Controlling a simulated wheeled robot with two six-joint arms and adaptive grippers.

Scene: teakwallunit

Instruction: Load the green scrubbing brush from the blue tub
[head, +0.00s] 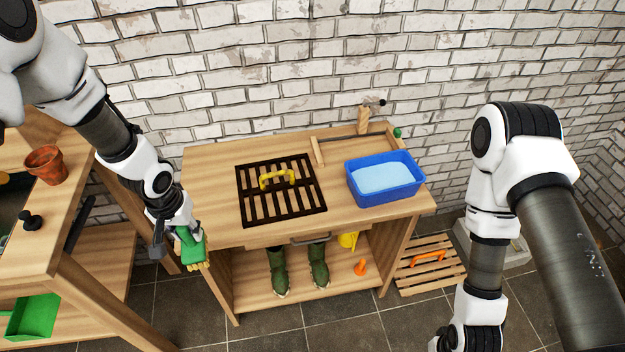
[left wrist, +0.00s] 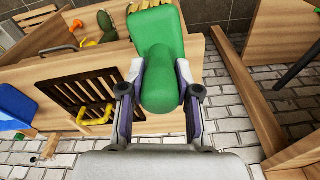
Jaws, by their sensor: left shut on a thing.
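The green scrubbing brush (head: 190,245) is held in my left gripper (head: 178,228), in front of the left end of the wooden bench. In the left wrist view the brush (left wrist: 162,60) sits between the two fingers of my left gripper (left wrist: 162,85), which touch it on both sides. Its pale bristles show at its lower end in the head view. The blue tub (head: 385,195) stands on the right of the bench top with pale blue water in it; part of it shows in the left wrist view (left wrist: 15,110). My right gripper is outside the frames; only my right arm shows.
The wooden bench (head: 225,228) carries a dark slatted grate (head: 250,212) with a yellow handle (head: 277,178). Green boots (head: 318,265) stand on its lower shelf. Another wooden unit at left holds a terracotta pot (head: 46,164) and a green bin (head: 32,316). A slatted crate lid (head: 432,275) is at right.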

